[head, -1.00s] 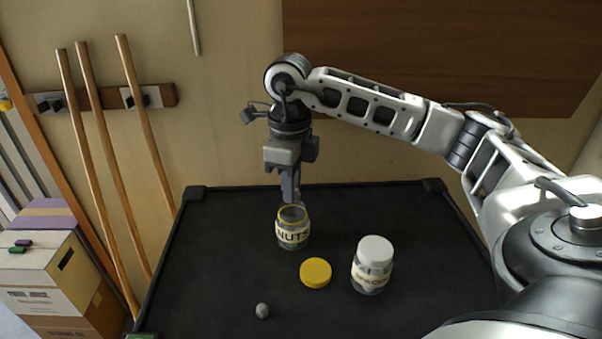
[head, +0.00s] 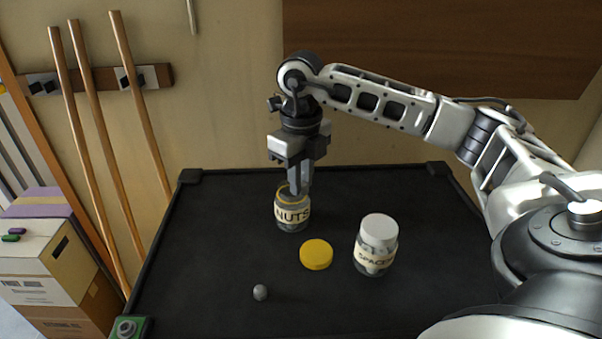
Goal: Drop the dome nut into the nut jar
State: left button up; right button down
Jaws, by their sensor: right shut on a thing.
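The nut jar (head: 292,212) is a clear jar labelled NUTS with a yellow rim. It stands upright and open on the black dolly top (head: 215,235). My right gripper (head: 299,191) points down at the jar's mouth, its fingertips overlapping the rim. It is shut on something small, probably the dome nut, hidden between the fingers. I cannot tell whether the fingertips are inside the mouth or touch the rim. A small round grey piece (head: 260,292) lies on the dolly top, left of the yellow lid (head: 316,254). My left gripper is not in view.
A white-capped jar labelled SPACERS (head: 376,245) stands right of the yellow lid. A green block with a round grey piece (head: 129,328) sits at the front left corner. Cardboard boxes (head: 45,255) and wooden poles (head: 95,150) are at the left. The dolly's left side is mostly clear.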

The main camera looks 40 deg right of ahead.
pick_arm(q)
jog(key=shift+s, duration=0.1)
pick_arm(e)
jog(key=c, duration=1.2)
grip_release()
jog(key=shift+c, duration=0.2)
notch_tip(320, 180, up, 9)
jog(key=shift+f, duration=0.1)
pick_arm(q)
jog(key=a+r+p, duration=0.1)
jog(key=p, duration=0.3)
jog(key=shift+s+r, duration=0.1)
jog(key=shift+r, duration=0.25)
pick_arm(e)
notch_tip(320, 180, up, 7)
jog(key=shift+s, duration=0.1)
